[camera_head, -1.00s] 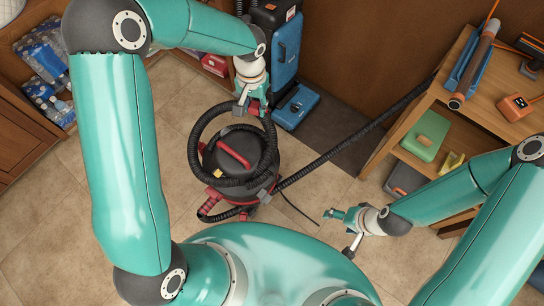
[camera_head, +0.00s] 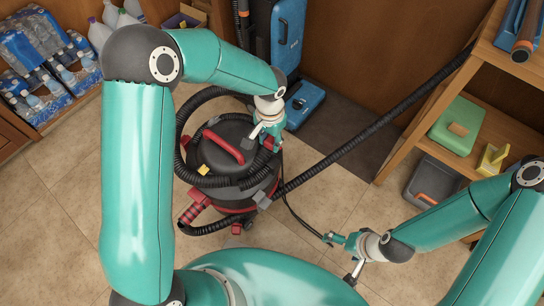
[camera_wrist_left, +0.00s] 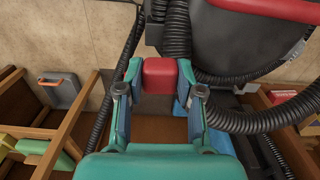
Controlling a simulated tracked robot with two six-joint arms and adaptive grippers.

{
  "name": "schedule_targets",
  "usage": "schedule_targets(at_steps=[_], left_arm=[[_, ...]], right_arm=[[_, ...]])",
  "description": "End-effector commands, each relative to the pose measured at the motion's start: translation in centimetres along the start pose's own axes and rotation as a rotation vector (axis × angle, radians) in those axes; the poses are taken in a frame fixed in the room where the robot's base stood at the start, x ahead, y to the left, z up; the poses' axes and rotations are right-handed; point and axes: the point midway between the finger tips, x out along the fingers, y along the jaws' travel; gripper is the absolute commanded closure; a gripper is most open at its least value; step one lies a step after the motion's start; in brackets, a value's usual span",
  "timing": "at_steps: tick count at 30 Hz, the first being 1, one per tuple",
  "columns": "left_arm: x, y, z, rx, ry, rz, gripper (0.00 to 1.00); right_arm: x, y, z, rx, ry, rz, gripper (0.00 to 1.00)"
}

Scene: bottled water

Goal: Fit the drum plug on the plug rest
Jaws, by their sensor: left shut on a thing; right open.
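My left gripper (camera_head: 268,138) is shut on a small red block (camera_wrist_left: 160,73), which I take to be the drum plug. In the head view the gripper is over the right side of the black drum vacuum (camera_head: 228,166), close to the hose loop. I cannot tell whether the plug touches the vacuum. My right gripper (camera_head: 342,257) is open and empty, low over the floor. I cannot make out which part is the plug rest.
A black hose (camera_head: 370,132) runs from the vacuum up toward the wooden shelf (camera_head: 400,150) at right. The shelf holds a green case (camera_head: 456,125) and a yellow holder (camera_head: 493,158). A blue machine (camera_head: 289,40) stands behind the vacuum. Bottled water (camera_head: 35,60) fills the left shelf.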

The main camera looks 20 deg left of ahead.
Motion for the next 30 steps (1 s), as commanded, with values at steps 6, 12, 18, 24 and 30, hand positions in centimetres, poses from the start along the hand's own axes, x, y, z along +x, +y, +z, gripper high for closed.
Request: schedule_targets(at_steps=[6, 12, 18, 24, 30], left_arm=[[2.8, 0.5, -0.1, 0.031, 0.002, 0.000, 1.00], [3.4, 0.5, -0.2, 0.035, 0.001, 0.000, 1.00], [4.9, 0.5, -0.1, 0.034, 0.000, 0.000, 1.00], [6.7, 0.5, -0.1, 0.033, -0.001, 0.000, 1.00], [8.2, 0.5, -0.1, 0.034, 0.000, 0.000, 1.00]], right_arm=[[2.5, 0.9, 0.0, 0.000, 0.000, 0.000, 0.00], [2.9, 1.0, 0.0, 0.000, 0.001, 0.000, 0.00], [3.9, 1.4, 0.0, 0.000, 0.001, 0.000, 0.00], [5.1, 1.9, -0.1, 0.000, 0.000, 0.000, 0.00], [6.1, 2.2, -0.1, 0.000, 0.000, 0.000, 0.00]])
